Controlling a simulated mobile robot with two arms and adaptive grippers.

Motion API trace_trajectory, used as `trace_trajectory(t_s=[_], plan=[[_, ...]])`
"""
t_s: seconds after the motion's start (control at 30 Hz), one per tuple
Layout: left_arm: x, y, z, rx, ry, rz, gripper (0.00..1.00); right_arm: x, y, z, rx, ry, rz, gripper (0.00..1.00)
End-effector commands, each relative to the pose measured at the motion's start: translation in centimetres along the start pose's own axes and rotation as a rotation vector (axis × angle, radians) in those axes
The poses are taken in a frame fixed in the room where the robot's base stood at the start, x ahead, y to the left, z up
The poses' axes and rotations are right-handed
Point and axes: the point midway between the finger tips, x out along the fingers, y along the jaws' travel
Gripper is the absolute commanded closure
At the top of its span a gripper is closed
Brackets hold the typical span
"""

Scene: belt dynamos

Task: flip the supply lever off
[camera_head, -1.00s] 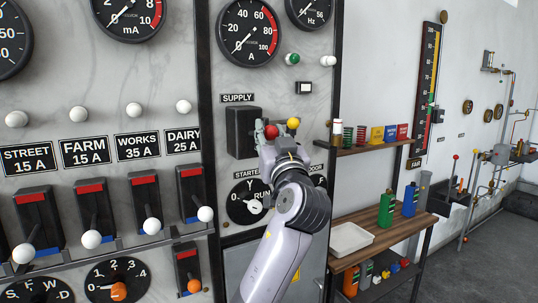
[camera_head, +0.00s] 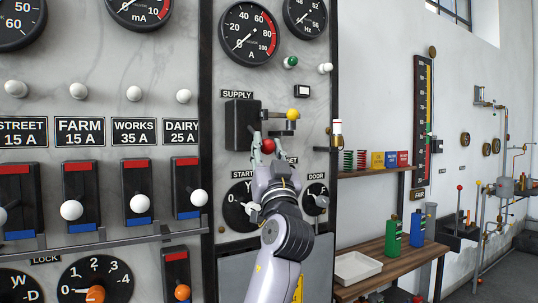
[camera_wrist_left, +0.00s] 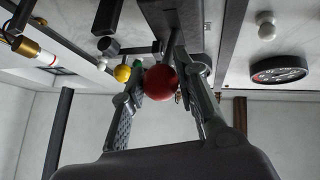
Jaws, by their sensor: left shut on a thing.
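The SUPPLY switch is a black box (camera_head: 240,127) on the grey panel, under the SUPPLY label (camera_head: 238,94). Its lever ends in a red ball knob (camera_head: 268,145), low beside the box's lower right. My left gripper (camera_head: 269,148) comes up from below and is shut on this red knob. In the left wrist view the red knob (camera_wrist_left: 160,82) sits between the two fingers. The lever's arm is mostly hidden behind the knob and fingers. My right gripper is out of view.
A yellow ball knob (camera_head: 293,114) on a bracket is just above right of the gripper. The starter dial (camera_head: 239,207) and door dial (camera_head: 316,199) lie close below. Feeder levers with white knobs (camera_head: 138,203) are to the left. Shelves stand at right.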

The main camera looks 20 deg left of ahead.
Motion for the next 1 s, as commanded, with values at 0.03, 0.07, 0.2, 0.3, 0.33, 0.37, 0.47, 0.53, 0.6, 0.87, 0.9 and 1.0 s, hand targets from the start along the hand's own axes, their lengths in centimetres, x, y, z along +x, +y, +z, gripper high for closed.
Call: trace_trajectory(t_s=[0.03, 0.07, 0.2, 0.3, 0.33, 0.37, 0.47, 0.53, 0.6, 0.87, 0.9, 1.0], plan=[[-0.18, 0.08, 0.92, 0.001, -0.013, 0.000, 1.00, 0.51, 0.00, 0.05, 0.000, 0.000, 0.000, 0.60], [-0.17, 0.08, 0.99, 0.001, -0.013, 0.000, 1.00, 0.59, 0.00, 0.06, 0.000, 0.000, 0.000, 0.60], [-0.15, 0.08, 1.21, 0.002, -0.014, 0.000, 1.00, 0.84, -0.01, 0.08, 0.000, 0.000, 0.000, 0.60], [-0.12, 0.06, 1.27, 0.002, -0.014, 0.000, 1.00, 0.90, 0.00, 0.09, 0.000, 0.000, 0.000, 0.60], [-0.11, 0.06, 1.29, 0.002, -0.014, 0.000, 1.00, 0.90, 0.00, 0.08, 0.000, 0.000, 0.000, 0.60], [-0.10, 0.05, 1.29, 0.002, -0.015, 0.000, 1.00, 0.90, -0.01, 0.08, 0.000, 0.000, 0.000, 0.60], [-0.08, 0.04, 1.31, 0.002, -0.015, 0.000, 1.00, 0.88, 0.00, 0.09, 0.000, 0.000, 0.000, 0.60], [-0.08, 0.04, 1.33, 0.002, -0.016, 0.000, 1.00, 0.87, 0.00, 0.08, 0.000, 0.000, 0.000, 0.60], [-0.07, 0.03, 1.34, 0.002, -0.016, 0.000, 1.00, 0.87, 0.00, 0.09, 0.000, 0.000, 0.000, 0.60], [-0.06, -0.01, 1.13, 0.002, -0.011, -0.001, 0.59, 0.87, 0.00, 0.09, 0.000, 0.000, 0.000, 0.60], [-0.06, -0.02, 1.08, 0.002, -0.010, -0.001, 0.56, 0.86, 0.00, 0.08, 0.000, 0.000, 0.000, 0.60], [-0.06, -0.02, 0.98, 0.001, -0.008, -0.001, 0.51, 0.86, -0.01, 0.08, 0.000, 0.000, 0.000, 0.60]])
